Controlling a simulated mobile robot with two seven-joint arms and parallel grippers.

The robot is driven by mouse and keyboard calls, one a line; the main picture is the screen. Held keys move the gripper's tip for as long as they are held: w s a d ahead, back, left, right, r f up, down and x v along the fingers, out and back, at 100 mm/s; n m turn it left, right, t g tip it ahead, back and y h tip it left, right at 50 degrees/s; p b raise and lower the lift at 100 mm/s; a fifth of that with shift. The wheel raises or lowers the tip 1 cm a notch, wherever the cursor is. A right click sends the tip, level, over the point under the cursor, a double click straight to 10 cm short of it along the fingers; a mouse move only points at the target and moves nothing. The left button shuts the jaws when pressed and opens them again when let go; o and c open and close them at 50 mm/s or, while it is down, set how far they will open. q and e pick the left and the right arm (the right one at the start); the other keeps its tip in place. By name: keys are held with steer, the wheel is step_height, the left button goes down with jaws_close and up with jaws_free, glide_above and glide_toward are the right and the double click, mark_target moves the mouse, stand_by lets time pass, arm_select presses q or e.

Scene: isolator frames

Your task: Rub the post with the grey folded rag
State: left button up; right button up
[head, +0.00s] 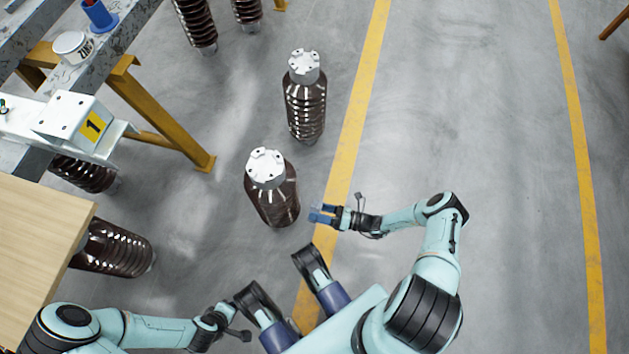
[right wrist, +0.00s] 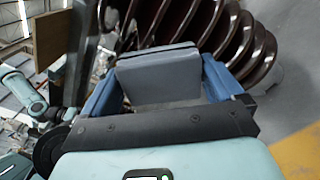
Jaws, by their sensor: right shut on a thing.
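A brown ribbed post (head: 272,200) with a white flanged cap stands upright on the floor near the middle of the head view. Its dark glossy ribs (right wrist: 185,25) fill the top of the right wrist view. My right gripper (head: 321,214) is just right of this post. In the right wrist view, its blue fingers are shut on the grey folded rag (right wrist: 160,78), which faces the ribs. I cannot tell whether the rag touches them. My left gripper (head: 238,332) is low in the head view, and its fingers are not clear.
A second ribbed post (head: 305,105) stands behind the near one. More ribbed pieces (head: 112,248) lie or stand at the left. A wooden top (head: 35,235) and a metal bench with yellow legs (head: 160,110) border the left. The right floor is open.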

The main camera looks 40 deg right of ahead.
steer(key=shift+v, duration=1.5)
steer(key=shift+r, duration=0.1)
